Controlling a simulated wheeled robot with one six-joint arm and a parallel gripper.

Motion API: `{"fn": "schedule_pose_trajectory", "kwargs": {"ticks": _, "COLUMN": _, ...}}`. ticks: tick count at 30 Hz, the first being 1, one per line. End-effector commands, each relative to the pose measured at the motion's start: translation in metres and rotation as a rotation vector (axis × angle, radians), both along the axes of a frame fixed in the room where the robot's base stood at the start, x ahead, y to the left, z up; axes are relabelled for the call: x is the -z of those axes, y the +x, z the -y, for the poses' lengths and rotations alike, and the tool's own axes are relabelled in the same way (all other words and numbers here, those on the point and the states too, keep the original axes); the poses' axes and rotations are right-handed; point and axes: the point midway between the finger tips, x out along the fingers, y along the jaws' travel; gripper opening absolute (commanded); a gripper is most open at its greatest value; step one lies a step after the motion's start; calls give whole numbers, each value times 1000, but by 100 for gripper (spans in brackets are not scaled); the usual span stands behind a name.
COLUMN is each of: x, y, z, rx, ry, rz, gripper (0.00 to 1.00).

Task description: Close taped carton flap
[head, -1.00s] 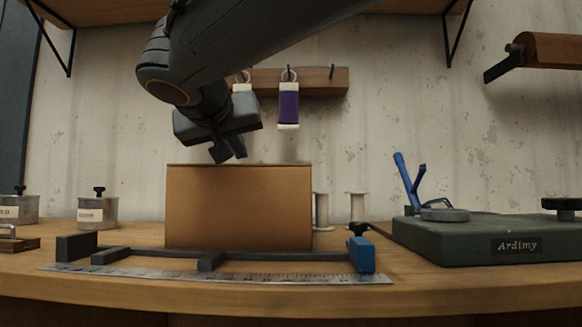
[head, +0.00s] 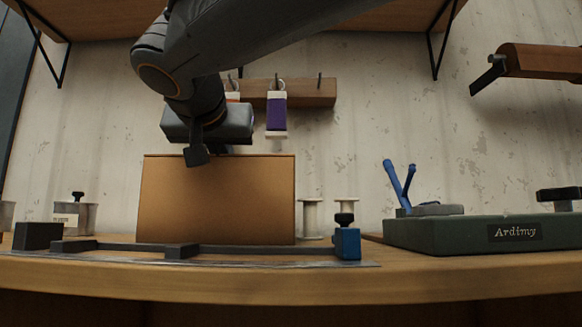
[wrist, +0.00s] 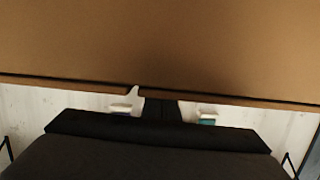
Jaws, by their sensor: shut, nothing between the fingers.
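The brown carton (head: 218,205) stands on the bench in the head view, its broad front face toward me. Its top edge looks level, and a thin line runs along it; the flap and any tape cannot be made out there. My gripper (head: 197,156) is shut and empty at the carton's top edge, left of its middle, its tip overlapping the front face in the picture. In the wrist view, a brown cardboard panel (wrist: 160,45) fills the upper part, and my gripper (wrist: 162,103) reaches its dark-lined edge. Contact cannot be told.
A dark bar fixture (head: 180,250) with a blue block (head: 347,243) lies before the carton, along a metal ruler (head: 365,265). White spools (head: 312,218) stand right of it. A green Ardimy base (head: 470,233) is farther right. A purple tag (head: 277,112) hangs behind.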

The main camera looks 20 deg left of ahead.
Motion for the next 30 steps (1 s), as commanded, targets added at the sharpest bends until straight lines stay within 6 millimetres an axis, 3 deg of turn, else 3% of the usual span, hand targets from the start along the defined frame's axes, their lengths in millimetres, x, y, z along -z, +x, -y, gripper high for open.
{"fn": "schedule_pose_trajectory", "kwargs": {"ticks": 11, "x": -5, "y": 1, "z": 1, "rx": 2, "ry": -2, "rz": -1, "gripper": 0}}
{"fn": "schedule_pose_trajectory", "kwargs": {"ticks": 19, "x": -48, "y": 4, "z": 5, "rx": 10, "ry": 1, "rz": 0, "gripper": 0}}
{"fn": "schedule_pose_trajectory", "kwargs": {"ticks": 24, "x": -53, "y": -36, "z": 19, "rx": 4, "ry": 0, "rz": 0, "gripper": 0}}
{"fn": "schedule_pose_trajectory", "kwargs": {"ticks": 30, "x": -61, "y": -68, "z": 32, "rx": 6, "ry": -1, "rz": 0, "gripper": 0}}
